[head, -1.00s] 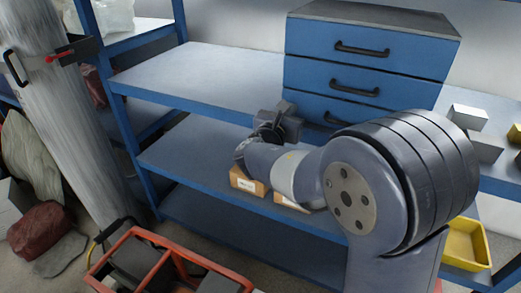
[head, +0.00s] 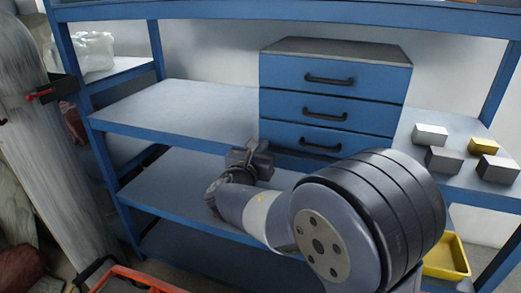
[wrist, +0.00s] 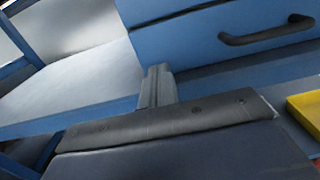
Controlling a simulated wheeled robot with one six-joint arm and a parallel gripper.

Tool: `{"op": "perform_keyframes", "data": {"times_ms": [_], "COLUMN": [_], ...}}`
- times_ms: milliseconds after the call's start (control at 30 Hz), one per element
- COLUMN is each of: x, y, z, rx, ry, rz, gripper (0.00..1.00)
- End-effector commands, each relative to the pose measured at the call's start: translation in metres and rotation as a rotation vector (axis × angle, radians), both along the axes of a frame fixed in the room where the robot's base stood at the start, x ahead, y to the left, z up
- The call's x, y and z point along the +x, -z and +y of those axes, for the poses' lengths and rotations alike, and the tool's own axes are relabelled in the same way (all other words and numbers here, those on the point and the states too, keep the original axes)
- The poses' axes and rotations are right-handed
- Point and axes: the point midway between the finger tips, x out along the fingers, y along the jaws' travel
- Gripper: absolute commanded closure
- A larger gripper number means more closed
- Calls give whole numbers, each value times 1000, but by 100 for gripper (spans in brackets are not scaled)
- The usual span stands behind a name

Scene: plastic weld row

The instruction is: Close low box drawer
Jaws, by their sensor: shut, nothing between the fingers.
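A blue drawer box (head: 335,48) with a grey top stands on the upper shelf in the head view. It has three drawers with black bar handles. The lowest drawer (head: 275,132) is partly overlapped by my arm at its lower right; I cannot tell how far it stands out. In the wrist view a drawer front (wrist: 190,42) with a black handle (wrist: 268,31) fills the upper right. My gripper (head: 250,150) is shut and empty, in front of the shelf edge, left of and below the low drawer's handle. Its fingers (wrist: 157,88) also show in the wrist view, below the drawer front's left part.
The upper shelf (head: 170,105) is bare left of the drawer box. Several grey blocks (head: 444,160) and a yellow one (head: 483,146) lie to its right. A yellow bin (head: 447,258) is lower right. A red-orange crate (head: 140,280) stands on the floor at lower left.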

Motion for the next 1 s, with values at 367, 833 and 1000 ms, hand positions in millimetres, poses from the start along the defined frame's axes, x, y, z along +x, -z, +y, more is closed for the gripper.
{"op": "perform_keyframes", "data": {"times_ms": [367, 833, 1000], "x": [-68, -88, -87], "y": [0, 1, 1], "z": [26, 32, 32], "rx": [1, 1, 1], "ry": [-5, -1, 0], "rz": [2, 2, 2], "gripper": [100, 100, 100]}}
